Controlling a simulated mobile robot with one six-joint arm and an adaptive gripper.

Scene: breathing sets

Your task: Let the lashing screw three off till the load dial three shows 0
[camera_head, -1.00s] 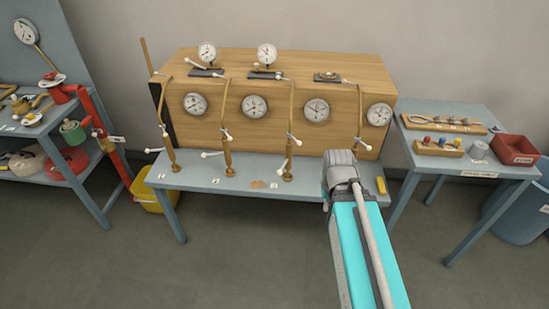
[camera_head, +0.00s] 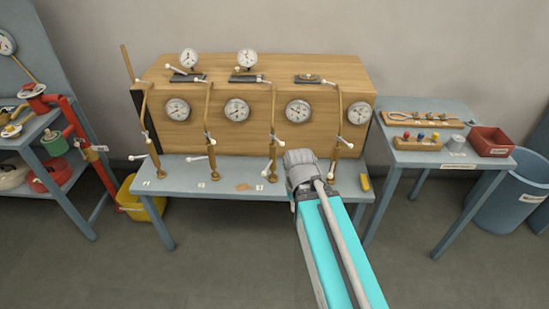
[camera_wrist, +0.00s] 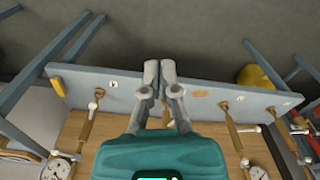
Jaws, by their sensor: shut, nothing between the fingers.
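Lashing screw three (camera_head: 273,150) is a brass turnbuckle with white-tipped handles, third from the left in front of the wooden crate (camera_head: 220,88). Its foot stands on the bench by a number tag (camera_head: 260,188). Load dial three (camera_head: 298,110) is the third round white dial on the crate front; its reading is too small to make out. My gripper (camera_wrist: 160,66) is shut and empty, its fingertips over the bench edge. In the head view my gripper (camera_head: 300,167) is just right of screw three, apart from it in the picture. In the wrist view the fingers and palm hide most of screw three.
Screw four (camera_head: 334,160) stands close on the right of my gripper; screw two (camera_head: 207,150) is to the left. The grey-blue bench (camera_head: 225,180) carries a tan patch (camera_head: 243,187) and a yellow block (camera_head: 365,183). A side table (camera_head: 425,158) stands right. The floor in front is clear.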

